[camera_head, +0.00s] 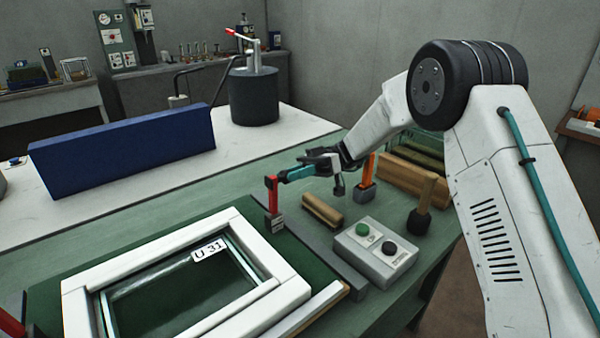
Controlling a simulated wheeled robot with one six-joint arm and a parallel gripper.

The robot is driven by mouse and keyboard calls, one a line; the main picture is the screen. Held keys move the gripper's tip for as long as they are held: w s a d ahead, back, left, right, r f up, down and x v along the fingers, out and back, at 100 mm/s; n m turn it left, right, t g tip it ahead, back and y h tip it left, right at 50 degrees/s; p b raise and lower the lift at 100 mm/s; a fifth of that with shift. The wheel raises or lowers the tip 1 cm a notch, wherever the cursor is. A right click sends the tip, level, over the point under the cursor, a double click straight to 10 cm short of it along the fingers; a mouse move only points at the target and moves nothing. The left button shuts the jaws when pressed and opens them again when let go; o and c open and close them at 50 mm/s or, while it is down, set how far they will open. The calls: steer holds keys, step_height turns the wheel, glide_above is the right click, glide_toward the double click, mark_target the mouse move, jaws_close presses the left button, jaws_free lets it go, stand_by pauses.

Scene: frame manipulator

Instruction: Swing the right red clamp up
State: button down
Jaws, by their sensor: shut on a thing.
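The right red clamp (272,198) stands at the frame's back right corner, its red arm close to upright above a small grey base. My gripper (283,177) comes from the right, and its teal fingers are shut on the top end of the red arm. The fingers partly hide that end. The white window frame (180,250) with the "U 31" label lies on the green bench in front of the clamp. Another red clamp (10,323) shows only in part at the lower left edge.
A grey box with a green and a black button (375,252) stands right of the frame. A long blue block (125,150) lies behind.

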steer(key=c, duration=1.1)
jaws_free()
steer(key=shift+a, duration=0.1)
steer(key=shift+o, duration=0.2)
steer(key=r, duration=0.4)
steer(key=shift+s, duration=0.35)
steer(key=o, duration=0.6)
steer(key=s, duration=0.2)
steer(key=s+d, duration=0.1)
steer(key=s, duration=0.1)
steer(key=s+d, duration=0.1)
steer(key=s, duration=0.1)
steer(key=shift+d, duration=0.2)
steer(key=s+d, duration=0.1)
steer(key=s, duration=0.2)
steer(key=s+d, duration=0.1)
steer(key=s, duration=0.1)
steer(key=s+d+r, duration=0.1)
steer(key=s, duration=0.2)
steer(key=shift+s, duration=0.3)
steer(key=c, duration=0.6)
